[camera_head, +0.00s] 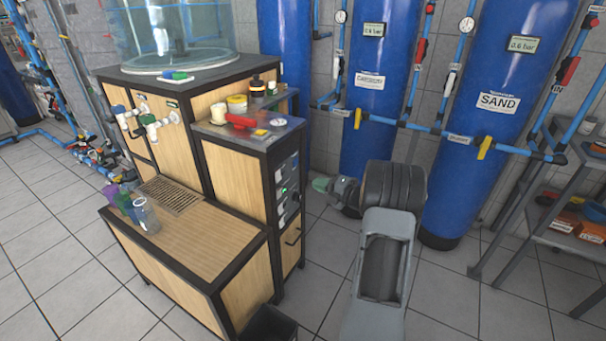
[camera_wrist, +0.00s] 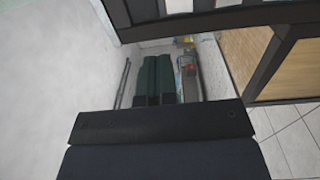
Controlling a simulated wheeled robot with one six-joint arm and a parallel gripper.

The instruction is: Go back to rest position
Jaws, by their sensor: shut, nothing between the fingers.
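My gripper (camera_head: 322,185) is at the end of my raised arm, in front of the blue tanks and to the right of the wooden cabinet. Its greenish tip points left, toward the cabinet, and is apart from it. In the wrist view, two dark green fingers (camera_wrist: 155,78) lie side by side, closed with nothing between them. The dark gripper body fills the bottom of that view.
A wooden cabinet (camera_head: 237,184) with bottles and a red item on top stands left of my arm. Blue tanks (camera_head: 377,88), one labelled SAND (camera_head: 497,105), stand behind it. A grey metal rack (camera_head: 547,205) is at right. Tiled floor is open at left.

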